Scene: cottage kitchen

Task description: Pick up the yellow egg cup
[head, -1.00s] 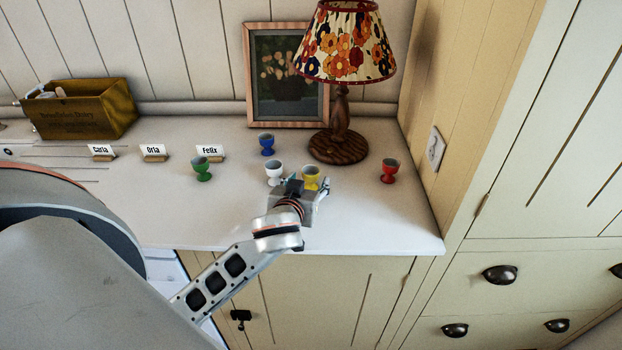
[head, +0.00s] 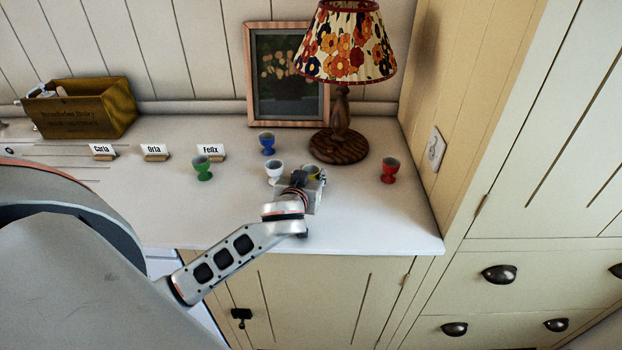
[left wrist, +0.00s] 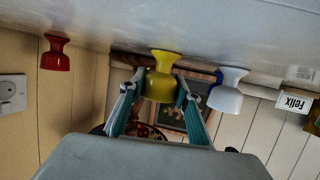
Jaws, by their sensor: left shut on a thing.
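The yellow egg cup (head: 311,169) is on the white counter, mostly hidden behind my left gripper (head: 306,179) in the head view. In the left wrist view, which is upside down, the yellow egg cup (left wrist: 162,70) sits between the two teal fingers of my left gripper (left wrist: 159,92). The fingers are shut on its bowl, one on each side. Its foot is at the counter surface; I cannot tell whether it touches. My right gripper is not in view.
A white egg cup (head: 274,172) stands close on the left. A blue (head: 267,144), a green (head: 203,169) and a red egg cup (head: 390,171) stand farther off. A lamp (head: 341,140) is behind. The counter's front right is clear.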

